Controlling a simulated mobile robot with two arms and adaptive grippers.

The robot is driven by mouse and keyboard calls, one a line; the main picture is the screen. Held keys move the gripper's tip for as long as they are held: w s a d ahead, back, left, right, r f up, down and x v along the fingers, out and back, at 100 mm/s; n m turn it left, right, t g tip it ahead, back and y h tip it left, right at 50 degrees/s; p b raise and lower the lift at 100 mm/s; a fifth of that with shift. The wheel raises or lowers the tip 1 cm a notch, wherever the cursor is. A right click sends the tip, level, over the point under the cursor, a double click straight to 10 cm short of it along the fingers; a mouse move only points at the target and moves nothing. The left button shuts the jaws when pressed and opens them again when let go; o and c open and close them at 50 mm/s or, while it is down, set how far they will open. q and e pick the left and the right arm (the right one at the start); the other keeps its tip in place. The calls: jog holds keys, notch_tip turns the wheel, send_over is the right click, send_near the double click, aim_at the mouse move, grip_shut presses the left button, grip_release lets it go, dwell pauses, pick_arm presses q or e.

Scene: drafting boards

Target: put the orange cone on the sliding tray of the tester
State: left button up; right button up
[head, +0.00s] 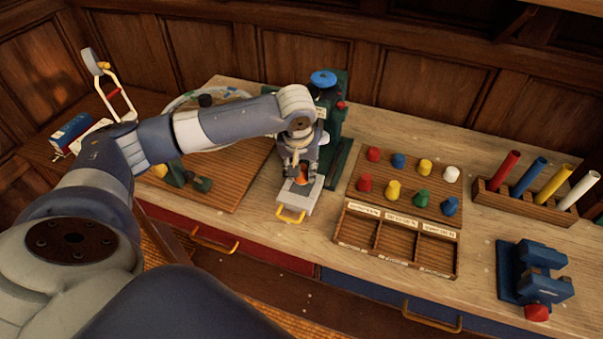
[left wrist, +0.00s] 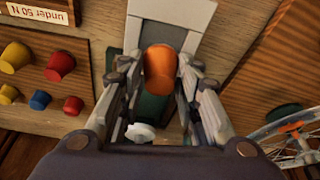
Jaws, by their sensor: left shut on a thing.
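The orange cone (head: 301,180) is held between the fingers of my left gripper (head: 298,172), which points down over the tester's sliding tray (head: 300,199). In the left wrist view the cone (left wrist: 160,72) sits between both fingertips (left wrist: 158,65), with the pale grey tray (left wrist: 182,38) under and beyond it. I cannot tell whether the cone touches the tray. The tray is pulled out in front of the green tester (head: 335,130), which has a blue knob on top and a yellow handle on the tray. My right gripper is not in view.
Right of the tester is a wooden board (head: 420,197) with several coloured pegs and a three-compartment box (head: 398,240). Farther right are a rack of coloured tubes (head: 512,203) and a blue vise (head: 533,270). A brown drafting board (head: 238,170) lies left of the tray.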

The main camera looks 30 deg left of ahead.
aim_at(302, 177)
pick_arm(q)
notch_tip(302, 177, down, 2)
jog(key=shift+s+f+p, duration=0.15)
jog(key=shift+p, duration=0.2)
jog(key=shift+f, duration=0.25)
jog(key=shift+f, duration=0.15)
jog(key=o, duration=1.1)
jog(key=b+v, duration=0.1)
jog(key=v, duration=1.1)
jog(key=shift+d, duration=0.1)
